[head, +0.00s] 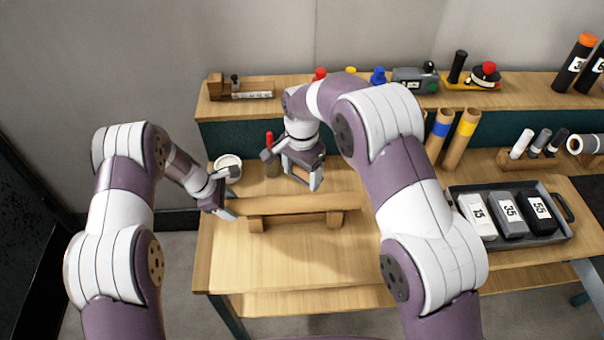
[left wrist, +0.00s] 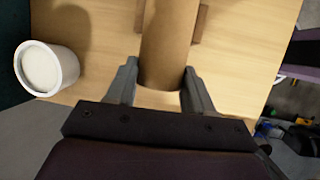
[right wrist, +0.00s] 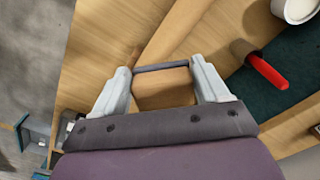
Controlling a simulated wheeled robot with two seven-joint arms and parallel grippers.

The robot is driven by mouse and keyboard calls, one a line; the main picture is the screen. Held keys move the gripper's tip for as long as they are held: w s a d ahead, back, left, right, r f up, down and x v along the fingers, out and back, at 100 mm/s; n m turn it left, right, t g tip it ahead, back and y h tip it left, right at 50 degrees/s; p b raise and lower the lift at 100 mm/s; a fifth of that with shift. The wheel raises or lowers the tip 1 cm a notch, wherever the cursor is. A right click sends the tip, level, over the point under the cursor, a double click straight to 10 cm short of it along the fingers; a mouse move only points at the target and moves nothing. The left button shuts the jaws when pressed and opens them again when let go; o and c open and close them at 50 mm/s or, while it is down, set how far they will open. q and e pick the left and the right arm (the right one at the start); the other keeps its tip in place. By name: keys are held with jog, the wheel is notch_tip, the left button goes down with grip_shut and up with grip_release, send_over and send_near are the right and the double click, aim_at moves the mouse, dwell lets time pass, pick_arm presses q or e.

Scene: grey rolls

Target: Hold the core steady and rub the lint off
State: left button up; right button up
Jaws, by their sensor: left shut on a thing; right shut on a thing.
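The core (head: 300,203), a plain brown tube, lies level across a wooden cradle (head: 334,219) near the table's front left. My left gripper (head: 230,202) is at its left end. In the left wrist view the core (left wrist: 168,45) sits between the fingers (left wrist: 158,88), which are shut on it. My right gripper (head: 296,172) appears just above and behind the core's middle. In the right wrist view its fingers (right wrist: 162,80) are shut on a brown block (right wrist: 164,92) with a dark grey strip along its far edge. I cannot tell whether the block touches the core. No lint is visible.
A white cup (head: 228,164) and a red-topped holder (head: 270,150) stand behind the core. A shelf (head: 310,106) runs along the back. The table front is clear.

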pick_arm(q)
jog(key=o, duration=1.2)
jog(key=v, duration=1.2)
